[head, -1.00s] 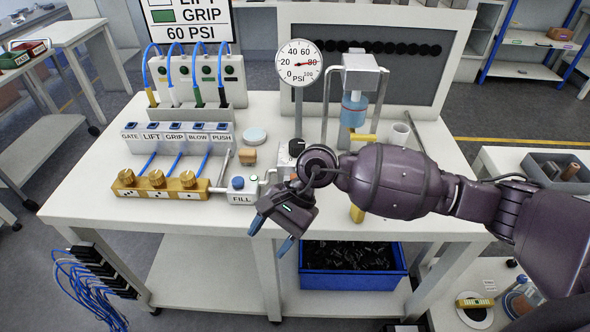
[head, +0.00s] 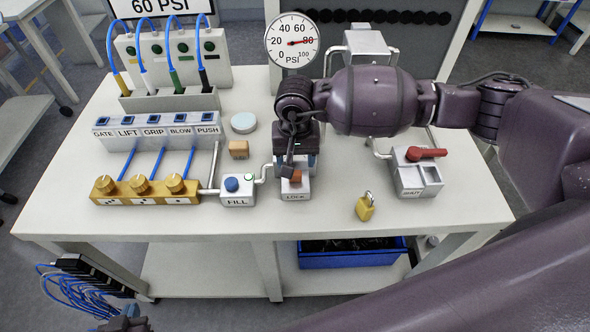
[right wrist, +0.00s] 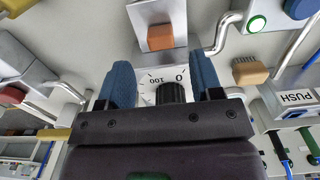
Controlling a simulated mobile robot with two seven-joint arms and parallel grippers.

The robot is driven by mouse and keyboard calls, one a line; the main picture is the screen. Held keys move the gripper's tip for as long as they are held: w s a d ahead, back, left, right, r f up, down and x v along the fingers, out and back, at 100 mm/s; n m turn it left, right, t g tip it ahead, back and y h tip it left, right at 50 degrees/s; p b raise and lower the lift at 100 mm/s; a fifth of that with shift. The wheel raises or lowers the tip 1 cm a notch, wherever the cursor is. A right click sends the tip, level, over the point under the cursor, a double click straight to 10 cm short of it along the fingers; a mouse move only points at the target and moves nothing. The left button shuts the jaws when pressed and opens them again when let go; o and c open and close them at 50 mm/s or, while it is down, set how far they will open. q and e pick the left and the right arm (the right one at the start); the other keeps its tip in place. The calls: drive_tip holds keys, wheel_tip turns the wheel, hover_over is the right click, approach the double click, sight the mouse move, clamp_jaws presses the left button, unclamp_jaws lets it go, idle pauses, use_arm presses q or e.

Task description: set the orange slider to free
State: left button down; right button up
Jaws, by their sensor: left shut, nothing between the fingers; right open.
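The orange slider (head: 296,177) sits in a small grey box on the bench, whose front label seems to read LOCK. In the right wrist view the slider (right wrist: 160,38) shows just beyond the fingertips; which end of its slot it is at is unclear. My right gripper (head: 295,163) is open over the back of the box and hides part of it. In the right wrist view its blue fingers (right wrist: 160,68) stand either side of a black knob (right wrist: 170,93) on a 0–100 dial. No finger visibly touches the slider. My left gripper (head: 130,312) is shut at the bottom edge, low before the bench.
The FILL box (head: 238,191) stands left of the slider box, joined by a pipe. A brass padlock (head: 365,207) and a box with a red lever (head: 425,153) are to the right.

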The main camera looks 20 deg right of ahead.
sight(295, 173)
drive_tip(key=shift+f+p, duration=0.3)
drive_tip(key=shift+f, duration=2.75)
drive_tip(key=shift+c, duration=0.4)
